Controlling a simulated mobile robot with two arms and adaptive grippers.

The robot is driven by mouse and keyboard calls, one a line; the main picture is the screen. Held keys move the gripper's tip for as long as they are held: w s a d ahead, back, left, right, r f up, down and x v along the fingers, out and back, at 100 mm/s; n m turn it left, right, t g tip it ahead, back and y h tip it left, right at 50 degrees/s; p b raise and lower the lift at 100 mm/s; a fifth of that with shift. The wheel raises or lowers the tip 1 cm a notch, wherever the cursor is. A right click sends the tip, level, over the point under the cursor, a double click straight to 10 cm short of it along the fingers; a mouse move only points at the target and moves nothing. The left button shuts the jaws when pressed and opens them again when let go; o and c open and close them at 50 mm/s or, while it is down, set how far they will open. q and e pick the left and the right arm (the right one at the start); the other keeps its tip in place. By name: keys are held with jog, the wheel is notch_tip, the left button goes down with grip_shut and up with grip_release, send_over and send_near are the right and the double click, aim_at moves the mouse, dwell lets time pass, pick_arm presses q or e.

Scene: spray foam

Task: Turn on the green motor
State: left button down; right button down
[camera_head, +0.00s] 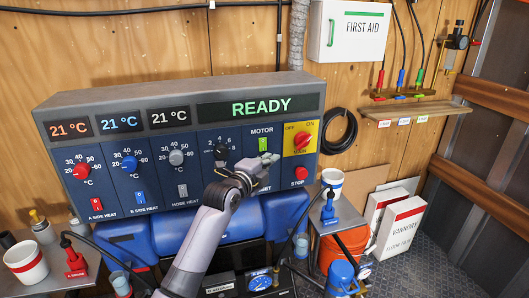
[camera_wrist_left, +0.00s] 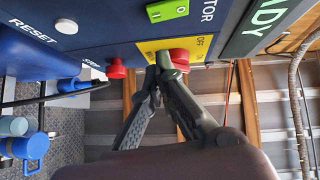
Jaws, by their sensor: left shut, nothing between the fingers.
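The green motor switch (camera_head: 263,145) sits below the MOTOR label on the blue control panel (camera_head: 205,185). It also shows at the top of the left wrist view (camera_wrist_left: 168,11). My left gripper (camera_head: 268,160) is in front of the panel, just below the switch, and hides part of the RESET area. In the left wrist view its closed fingertips (camera_wrist_left: 165,62) appear over the yellow plate, by the red main knob (camera_wrist_left: 180,56). The gripper is shut and empty. I cannot tell whether the tips touch the panel. My right gripper is not in view.
The yellow main switch plate (camera_head: 313,130) is right of the motor switch, with the red STOP button (camera_head: 301,174) below it. The READY display (camera_head: 258,107) is above. Blue tanks (camera_head: 285,212) stand under the panel.

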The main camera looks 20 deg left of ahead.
aim_at(263, 144)
pick_arm(q)
jog(key=w, duration=0.1)
jog(key=w+a, duration=0.1)
jog(key=a, duration=0.1)
jog(key=shift+w+a+f+p, duration=0.2)
jog(key=shift+w+f+p, duration=0.05)
jog(key=shift+w+p, duration=0.15)
jog(key=b, duration=0.2)
jog(key=f+b, duration=0.1)
jog(key=b, duration=0.1)
jog(key=shift+w+a+f+m+t, duration=0.1)
jog(key=shift+w+a+m+t, duration=0.15)
jog(key=shift+w+m+t, duration=0.05)
jog(key=shift+r+p, duration=0.35)
jog(key=shift+r, duration=0.05)
jog(key=shift+d, duration=0.1)
